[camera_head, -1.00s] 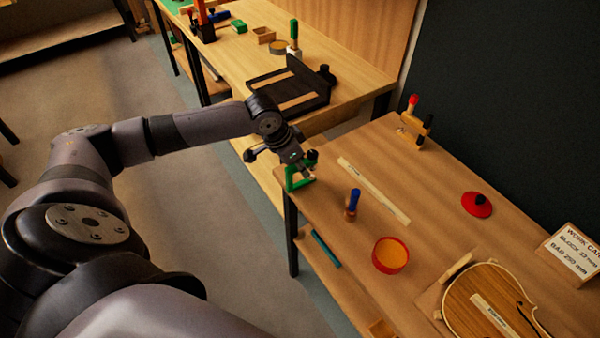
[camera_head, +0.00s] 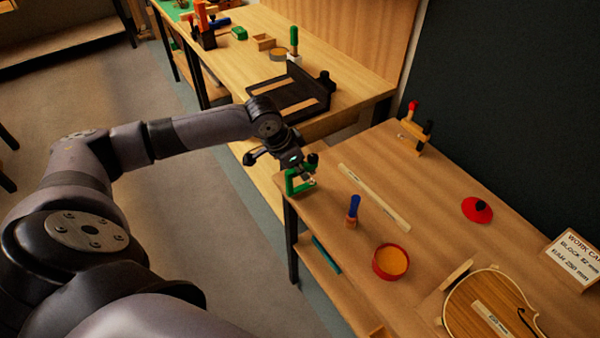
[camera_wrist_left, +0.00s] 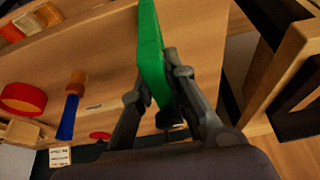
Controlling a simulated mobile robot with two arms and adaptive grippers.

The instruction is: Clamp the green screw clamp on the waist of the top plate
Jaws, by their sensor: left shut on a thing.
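The green screw clamp (camera_head: 291,185) is at the near left corner of the bench in the head view. My left gripper (camera_head: 308,176) is shut on it. In the left wrist view the green clamp (camera_wrist_left: 151,50) stands between the two fingers of my left gripper (camera_wrist_left: 154,90), with a dark knob below. I cannot tell whether the clamp touches the bench. The violin top plate (camera_head: 490,305) lies at the lower right of the head view, partly cut off by the picture edge. My right gripper is not in view.
On the bench (camera_head: 335,225) are a blue-handled tool (camera_head: 353,207), a red round dish (camera_head: 390,262), a pale ruler strip (camera_head: 374,197), a red disc with a black knob (camera_head: 477,210), a red-and-black-tipped wooden clamp (camera_head: 414,132) and a work card (camera_head: 575,259). Another bench (camera_head: 345,75) stands behind.

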